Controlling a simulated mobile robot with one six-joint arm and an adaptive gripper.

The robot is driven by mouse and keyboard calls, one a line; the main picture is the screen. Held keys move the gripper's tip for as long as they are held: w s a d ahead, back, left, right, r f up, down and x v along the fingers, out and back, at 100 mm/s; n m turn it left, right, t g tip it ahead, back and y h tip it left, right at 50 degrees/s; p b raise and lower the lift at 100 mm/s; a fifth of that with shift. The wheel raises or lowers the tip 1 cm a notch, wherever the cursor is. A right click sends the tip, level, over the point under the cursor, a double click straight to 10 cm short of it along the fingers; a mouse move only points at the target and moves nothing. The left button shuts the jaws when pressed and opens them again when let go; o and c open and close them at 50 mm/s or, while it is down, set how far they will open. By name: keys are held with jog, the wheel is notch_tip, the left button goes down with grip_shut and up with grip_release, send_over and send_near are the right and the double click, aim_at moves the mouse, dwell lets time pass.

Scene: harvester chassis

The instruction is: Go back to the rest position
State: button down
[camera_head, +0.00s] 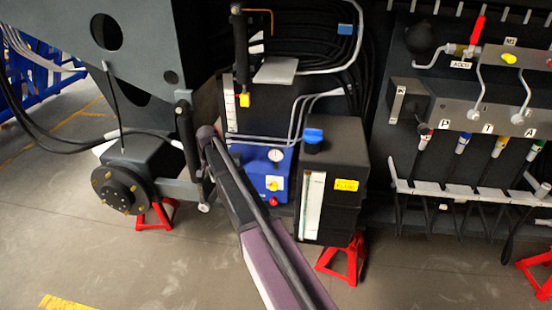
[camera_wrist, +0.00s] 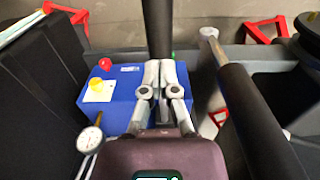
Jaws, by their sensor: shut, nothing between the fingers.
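My gripper (camera_wrist: 161,70) is in the wrist view, its two grey fingers drawn together and shut with nothing between them. The fingertips point toward a dark vertical cylinder (camera_wrist: 157,28); I cannot tell whether they touch it. The blue box (camera_wrist: 122,112) lies just left of the fingers in that view. In the head view my arm reaches up from the bottom centre, in front of the blue box (camera_head: 247,158) and left of the black tank (camera_head: 335,150). The gripper's fingers cannot be made out there.
A black cylinder with a bright rod (camera_wrist: 250,110) runs close along the right of my gripper. The dark wheel hub (camera_head: 122,190) and red stands (camera_head: 343,262) stand near the arm. The hose panel (camera_head: 480,110) is at the right. Floor (camera_head: 150,260) is clear at lower left.

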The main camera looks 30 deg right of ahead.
dwell(0.6)
jog(key=s+r+n+p, duration=0.2)
jog(key=s+r+p, duration=0.1)
jog(key=s, duration=0.7)
jog(key=s+r+n+p, duration=0.2)
jog(key=s+r+p, duration=0.2)
jog(key=s, duration=0.6)
jog(key=s+r+n+p, duration=0.3)
jog(key=s+r+p, duration=0.1)
jog(key=s, duration=0.6)
jog(key=shift+s+a+r, duration=0.15)
jog(key=shift+a+r, duration=0.1)
jog(key=shift+a, duration=0.2)
